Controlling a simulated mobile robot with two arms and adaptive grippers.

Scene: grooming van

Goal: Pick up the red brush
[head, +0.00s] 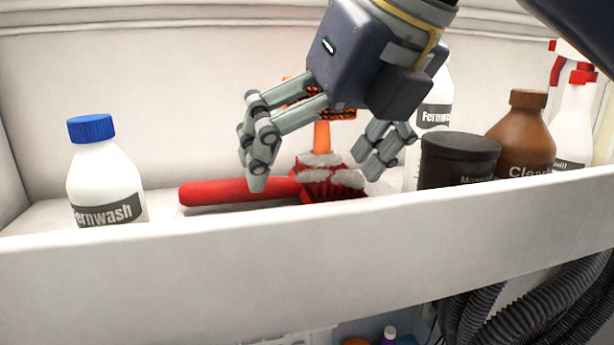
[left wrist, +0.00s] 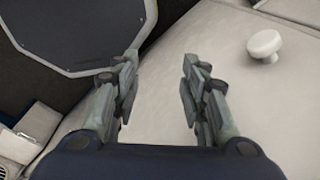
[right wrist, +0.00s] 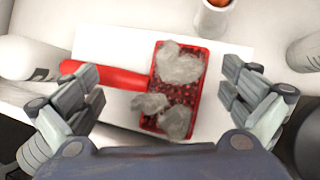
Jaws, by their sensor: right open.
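The red brush (head: 225,191) lies on the shelf, its handle to the left and its bristled head to the right with grey fur tufts on it. In the right wrist view the brush head (right wrist: 187,88) lies between the fingers, on a white board. My right gripper (head: 318,165) is open above the brush, one finger in front of where handle and head meet, the other right of the head. It holds nothing. My left gripper (left wrist: 157,85) is open and empty, away from the shelf, over a pale surface with a white knob (left wrist: 264,45).
A Fernwash bottle with a blue cap (head: 104,175) stands left of the brush. A dark jar (head: 457,160), a brown bottle (head: 521,135) and spray bottles (head: 575,115) crowd the right. An orange tool (head: 322,135) stands behind. The shelf's front lip (head: 300,255) runs across.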

